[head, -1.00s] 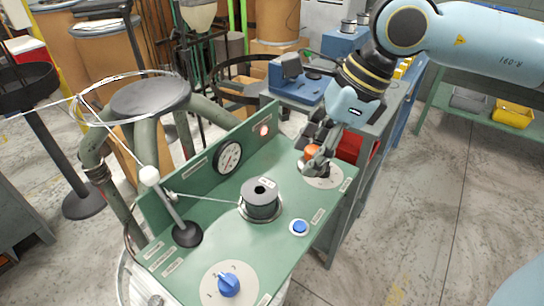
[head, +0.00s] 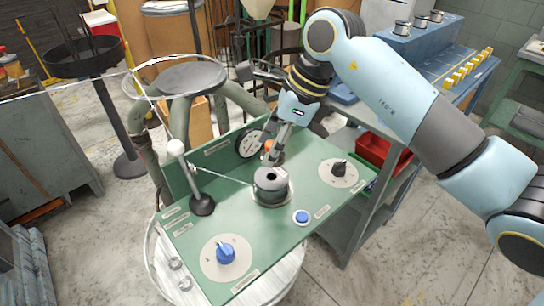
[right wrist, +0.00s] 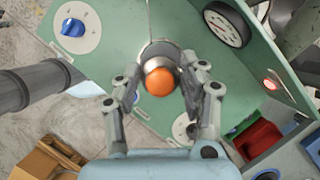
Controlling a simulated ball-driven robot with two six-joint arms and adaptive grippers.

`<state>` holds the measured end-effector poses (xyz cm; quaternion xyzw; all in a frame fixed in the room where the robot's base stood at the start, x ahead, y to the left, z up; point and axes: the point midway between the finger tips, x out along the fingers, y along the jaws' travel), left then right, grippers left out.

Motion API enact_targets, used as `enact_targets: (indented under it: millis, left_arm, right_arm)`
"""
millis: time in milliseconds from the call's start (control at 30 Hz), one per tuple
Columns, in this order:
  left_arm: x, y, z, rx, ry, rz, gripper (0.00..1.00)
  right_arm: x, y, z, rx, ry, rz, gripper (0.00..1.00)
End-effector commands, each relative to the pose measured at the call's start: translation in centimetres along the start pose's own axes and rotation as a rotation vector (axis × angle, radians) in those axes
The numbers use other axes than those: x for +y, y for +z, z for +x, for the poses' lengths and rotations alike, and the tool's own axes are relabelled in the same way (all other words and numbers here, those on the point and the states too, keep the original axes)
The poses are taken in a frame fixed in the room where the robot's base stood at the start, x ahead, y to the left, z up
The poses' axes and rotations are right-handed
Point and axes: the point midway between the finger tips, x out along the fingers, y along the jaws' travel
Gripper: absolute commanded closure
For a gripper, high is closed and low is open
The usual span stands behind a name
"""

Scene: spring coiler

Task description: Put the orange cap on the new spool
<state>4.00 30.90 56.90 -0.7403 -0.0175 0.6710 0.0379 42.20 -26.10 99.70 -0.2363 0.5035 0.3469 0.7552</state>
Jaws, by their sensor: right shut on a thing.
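The orange cap (head: 273,146) is between the fingers of my right gripper (head: 270,158), which is shut on it. In the head view the fingers hide part of it. The dark grey spool (head: 270,185) stands upright on a round metal plate on the green panel, with a hole in its top. In the head view the cap appears just behind and above the spool. In the right wrist view the cap (right wrist: 159,82) overlaps the near part of the spool (right wrist: 158,52), so the gap between them is hard to judge. My left gripper is not in view.
A thin wire runs from the white-knobbed post (head: 188,172) to the spool. The gauge (head: 250,143) on the upright panel is close behind the gripper. A black knob (head: 339,167), a blue button (head: 301,217) and a blue knob (head: 226,253) sit on the green panel (head: 285,240).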

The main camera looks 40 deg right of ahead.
Motion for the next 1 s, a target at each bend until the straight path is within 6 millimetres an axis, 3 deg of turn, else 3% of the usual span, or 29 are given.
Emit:
enact_targets:
  millis: [100,333,633,1000]
  left_arm:
    - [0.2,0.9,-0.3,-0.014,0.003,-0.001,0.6]
    - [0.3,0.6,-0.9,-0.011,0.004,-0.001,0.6]
    - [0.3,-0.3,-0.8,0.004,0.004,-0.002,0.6]
    - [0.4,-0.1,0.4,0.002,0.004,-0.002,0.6]
  right_arm:
    - [-0.2,-0.1,0.9,0.0,0.004,0.001,0.96]
    - [-0.2,-1.3,3.8,0.0,0.002,0.0,0.96]
    - [-0.2,-1.4,4.1,-0.001,0.0,-0.001,0.96]
    - [-0.2,-1.9,5.2,-0.001,0.0,0.0,0.96]
